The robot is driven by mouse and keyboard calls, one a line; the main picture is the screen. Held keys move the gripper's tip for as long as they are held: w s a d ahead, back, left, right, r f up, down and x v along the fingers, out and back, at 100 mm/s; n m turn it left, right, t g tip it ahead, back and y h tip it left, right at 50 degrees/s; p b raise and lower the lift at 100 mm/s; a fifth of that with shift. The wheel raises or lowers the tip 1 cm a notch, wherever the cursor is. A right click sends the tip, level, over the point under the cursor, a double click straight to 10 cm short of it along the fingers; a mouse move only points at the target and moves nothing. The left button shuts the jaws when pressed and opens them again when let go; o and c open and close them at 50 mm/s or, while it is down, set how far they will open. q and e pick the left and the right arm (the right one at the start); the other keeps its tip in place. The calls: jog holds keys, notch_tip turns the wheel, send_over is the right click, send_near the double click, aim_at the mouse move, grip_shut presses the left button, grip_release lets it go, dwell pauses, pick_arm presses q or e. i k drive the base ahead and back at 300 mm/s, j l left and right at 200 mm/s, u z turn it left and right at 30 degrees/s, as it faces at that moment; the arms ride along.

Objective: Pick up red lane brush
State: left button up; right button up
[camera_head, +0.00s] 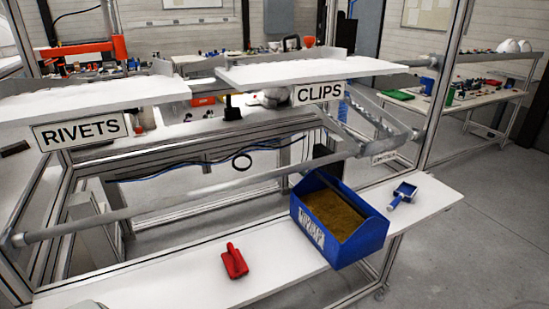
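A small red hand tool (235,262) lies on the white lower shelf (180,270), left of the blue bin. It has a wide body and a short handle pointing up in the picture. It looks like a scoop or brush; at this size I cannot tell which. Nothing touches it. Neither of my grippers is in view.
A blue bin (360,245) filled with brown material stands on the shelf. A blue scoop (402,194) lies right of it. A metal rail (190,190) runs behind the shelf. Trays labelled RIVETS (80,130) and CLIPS (319,92) overhang above. The shelf around the red tool is clear.

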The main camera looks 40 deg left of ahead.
aim_at(236, 266)
jog(key=u, duration=1.55)
